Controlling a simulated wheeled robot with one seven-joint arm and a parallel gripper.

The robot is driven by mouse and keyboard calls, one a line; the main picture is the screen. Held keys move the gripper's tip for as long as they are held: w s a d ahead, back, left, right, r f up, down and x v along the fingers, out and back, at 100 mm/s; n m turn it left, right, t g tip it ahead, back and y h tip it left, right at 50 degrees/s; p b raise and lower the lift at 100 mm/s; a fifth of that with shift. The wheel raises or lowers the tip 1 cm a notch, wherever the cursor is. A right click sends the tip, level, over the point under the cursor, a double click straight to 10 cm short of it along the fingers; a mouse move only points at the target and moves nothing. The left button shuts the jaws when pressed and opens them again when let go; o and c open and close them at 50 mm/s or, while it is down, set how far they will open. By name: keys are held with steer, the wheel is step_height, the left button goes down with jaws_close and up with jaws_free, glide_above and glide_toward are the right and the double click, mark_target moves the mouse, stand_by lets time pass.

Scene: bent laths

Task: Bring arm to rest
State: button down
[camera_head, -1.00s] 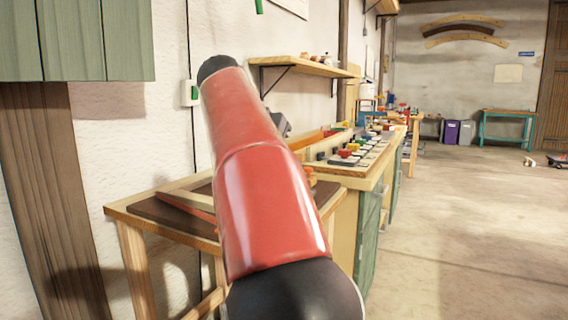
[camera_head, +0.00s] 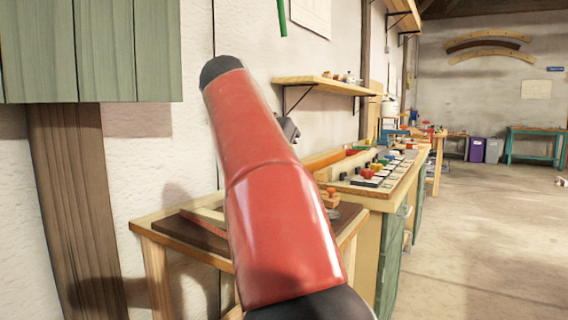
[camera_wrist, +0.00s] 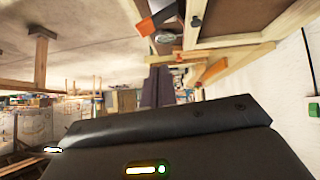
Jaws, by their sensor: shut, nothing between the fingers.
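My red arm with its dark joints crosses the middle of the head view, raised in front of the small wooden table. A small grey part of my gripper (camera_head: 288,129) shows past the arm's right edge; its fingers are mostly hidden there. In the wrist view, the dark housing fills the bottom, and the two dark fingers of my gripper (camera_wrist: 159,74) stand close together above it. They are shut with nothing held.
A small wooden table (camera_head: 160,233) stands behind my arm, beside a long workbench (camera_head: 382,203) with small coloured items. A wall shelf (camera_head: 322,85) hangs above, and a green cabinet (camera_head: 92,50) at upper left. Open floor (camera_head: 480,240) lies at right.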

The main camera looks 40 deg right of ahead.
stand_by(0.4)
steer(key=s+a+f+n+t+y, duration=0.1)
steer(key=s+a+f+n+y, duration=0.2)
steer(key=s+a+f, duration=0.3)
steer(key=s+a+f+n+t+y, duration=0.1)
steer(key=s+a+f+n, duration=0.4)
steer(key=f, duration=1.1)
steer(key=s+a+f+n+y, duration=0.4)
steer(key=s+a+f, duration=0.3)
steer(key=a+f, duration=0.4)
steer(key=shift+f+n+t+y, duration=0.2)
steer(key=shift+n+t+y, duration=0.1)
steer(key=shift+n+t, duration=0.15)
steer(key=shift+w+r, duration=0.1)
steer(key=w+d+r+m+g+h, duration=0.2)
steer(key=w+d+r, duration=0.5)
steer(key=r, duration=0.4)
steer(key=w+d+r+m+g+h, duration=0.2)
steer(key=w+d+r+m+h, duration=0.2)
steer(key=w+d+r, duration=0.3)
steer(key=w+d+r+m+g+h, duration=0.2)
steer(key=w+d+r+m+h, duration=0.2)
steer(key=r, duration=1.1)
steer(key=w+d+m, duration=0.1)
steer(key=w+d, duration=0.1)
steer(key=shift+w+d+p, duration=0.4)
